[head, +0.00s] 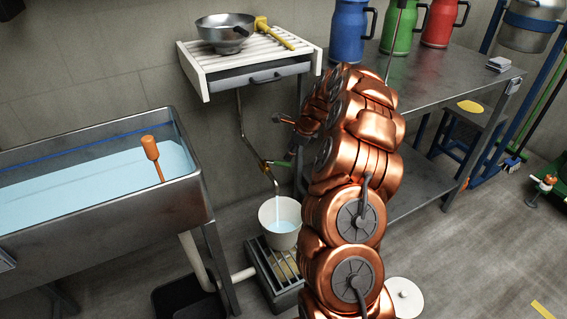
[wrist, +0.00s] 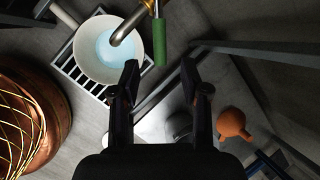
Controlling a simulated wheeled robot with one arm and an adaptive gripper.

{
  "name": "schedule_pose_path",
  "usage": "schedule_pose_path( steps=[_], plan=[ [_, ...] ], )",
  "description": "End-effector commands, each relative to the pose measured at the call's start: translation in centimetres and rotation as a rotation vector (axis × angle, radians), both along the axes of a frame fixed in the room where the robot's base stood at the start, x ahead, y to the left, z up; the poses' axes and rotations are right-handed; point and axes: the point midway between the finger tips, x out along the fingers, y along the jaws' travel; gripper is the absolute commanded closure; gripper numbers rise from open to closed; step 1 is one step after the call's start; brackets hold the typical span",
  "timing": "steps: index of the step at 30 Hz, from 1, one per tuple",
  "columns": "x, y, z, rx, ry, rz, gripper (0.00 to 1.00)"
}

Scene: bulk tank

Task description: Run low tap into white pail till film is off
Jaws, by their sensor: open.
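The low tap (head: 266,165) sits on a thin pipe below the white shelf. Its green handle (wrist: 160,42) shows beside the brass spout (wrist: 130,22) in the wrist view. The white pail (head: 290,238) stands upright under the spout on a slatted stand. A pale blue stream falls into it, and pale liquid (wrist: 118,50) lies inside. I cannot make out a film on it. My gripper (wrist: 160,75) is open and empty, its fingers pointing toward the green handle, which lies ahead between their lines. In the head view my arm partly hides the gripper.
A metal tank (head: 100,240) of pale blue liquid with an orange-handled tool (head: 151,149) is at left. The shelf (head: 196,70) holds a metal bowl (head: 225,28). A metal table (head: 450,75) with coloured jugs stands at right. The slatted stand (head: 262,268) is low on the floor.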

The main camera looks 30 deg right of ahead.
Motion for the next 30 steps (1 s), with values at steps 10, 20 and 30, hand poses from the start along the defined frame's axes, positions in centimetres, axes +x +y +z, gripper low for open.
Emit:
schedule_pose_path(
  steps=[10, 20, 30],
  plan=[
    [1.6, 0.7, -3.7, 0.000, 0.000, 0.003, 0.55],
    [3.0, 1.1, -6.6, -0.002, -0.001, 0.005, 0.55],
    [3.0, 1.1, -6.7, -0.001, -0.001, 0.005, 0.65]
  ],
)
